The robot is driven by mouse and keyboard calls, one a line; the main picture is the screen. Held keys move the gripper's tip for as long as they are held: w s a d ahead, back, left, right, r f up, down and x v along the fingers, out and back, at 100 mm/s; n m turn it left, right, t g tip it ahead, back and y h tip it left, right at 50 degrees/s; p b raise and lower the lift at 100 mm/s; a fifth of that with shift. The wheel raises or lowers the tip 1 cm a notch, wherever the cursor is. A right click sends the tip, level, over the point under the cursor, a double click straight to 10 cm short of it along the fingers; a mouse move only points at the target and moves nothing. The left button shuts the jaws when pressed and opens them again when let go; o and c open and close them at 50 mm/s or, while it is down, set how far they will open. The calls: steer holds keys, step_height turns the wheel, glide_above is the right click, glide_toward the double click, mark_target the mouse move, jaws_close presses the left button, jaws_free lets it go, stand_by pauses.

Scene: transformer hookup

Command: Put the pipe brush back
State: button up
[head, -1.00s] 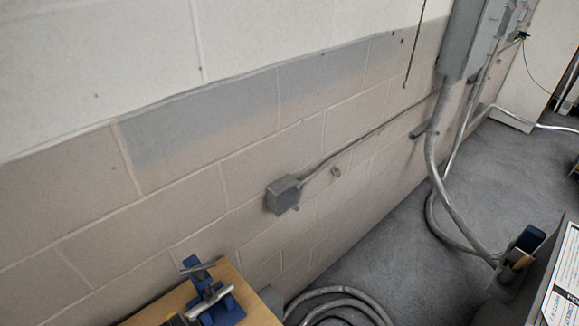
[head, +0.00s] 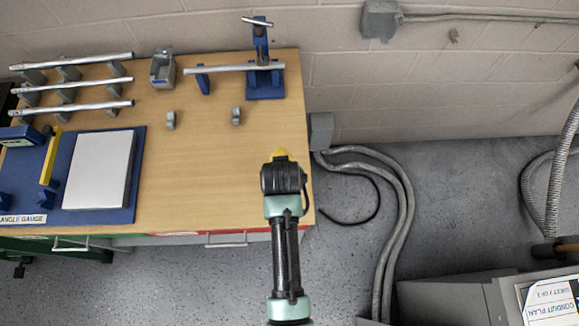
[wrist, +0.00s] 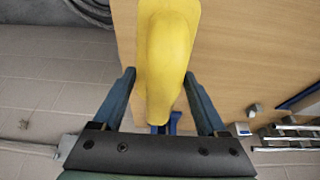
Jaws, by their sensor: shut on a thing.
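My gripper (head: 282,178) is over the right part of the wooden workbench (head: 210,205) in the head view, near its right edge. In the wrist view my gripper (wrist: 160,76) has its two dark fingers on either side of a thick, smooth yellow thing (wrist: 168,45), held between them. I take it for the handle of the pipe brush. Its yellow end (head: 280,153) shows just beyond the gripper in the head view. No bristles can be seen. Two small grey cradles, a left one (head: 170,120) and a right one (head: 236,116), stand empty on the bench.
A blue vise (head: 265,82) with a metal pipe stands behind the cradles. A grey box (head: 162,70) and several pipes on supports are further left. A blue board (head: 128,160) with a white block is at the left. Flexible conduit (head: 400,220) lies on the floor.

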steer(key=shift+f, duration=3)
